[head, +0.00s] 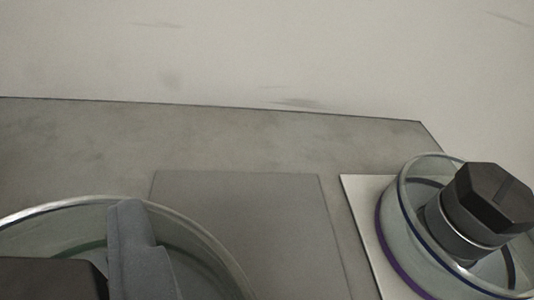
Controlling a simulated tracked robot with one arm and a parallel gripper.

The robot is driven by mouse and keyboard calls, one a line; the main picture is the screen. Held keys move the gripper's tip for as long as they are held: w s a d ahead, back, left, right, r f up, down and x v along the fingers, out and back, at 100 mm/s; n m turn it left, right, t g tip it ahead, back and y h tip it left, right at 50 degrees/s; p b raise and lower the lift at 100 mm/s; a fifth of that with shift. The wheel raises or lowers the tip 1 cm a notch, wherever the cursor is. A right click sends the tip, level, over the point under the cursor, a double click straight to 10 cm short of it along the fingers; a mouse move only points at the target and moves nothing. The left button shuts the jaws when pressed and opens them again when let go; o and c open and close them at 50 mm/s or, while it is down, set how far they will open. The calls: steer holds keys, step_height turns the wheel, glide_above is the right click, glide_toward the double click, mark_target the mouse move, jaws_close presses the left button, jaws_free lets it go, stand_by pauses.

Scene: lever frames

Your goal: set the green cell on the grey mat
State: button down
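The green cell (205,262) is a round glass dish with a faint green line on its wall and a dark knob, large at the lower left and cut off by the picture edge. One grey finger of my gripper (135,245) shows against the right side of the dark knob; the other finger is out of view. My gripper looks shut on this cell. The grey mat (265,225) is a flat square in the middle, to the right of the cell. The cell overlaps the mat's left edge in the picture; its underside is hidden.
A second glass cell (410,240) with purple and blue rings and a dark hexagonal knob stands on a white mat (356,205) at the right, close beside the grey mat. The grey table (90,145) is bare behind; its far edge borders a pale surface.

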steer(key=shift+w+d+f, duration=0.65)
steer(key=shift+w+f, duration=0.05)
steer(key=shift+w, duration=0.95)
steer(key=shift+w+d+f, duration=0.7)
steer(key=shift+w, duration=0.95)
steer(key=shift+w+d+f, duration=0.65)
steer(key=shift+w+f, duration=0.05)
steer(key=shift+w, duration=0.95)
steer(key=c, duration=0.6)
jaws_free()
steer(key=shift+s, duration=0.1)
steer(key=shift+s+d+r, duration=0.15)
steer(key=shift+s+d, duration=0.05)
steer(key=shift+d, duration=0.05)
steer(key=v, duration=1.1)
steer(key=shift+s+d, duration=0.1)
steer(key=shift+d, duration=0.05)
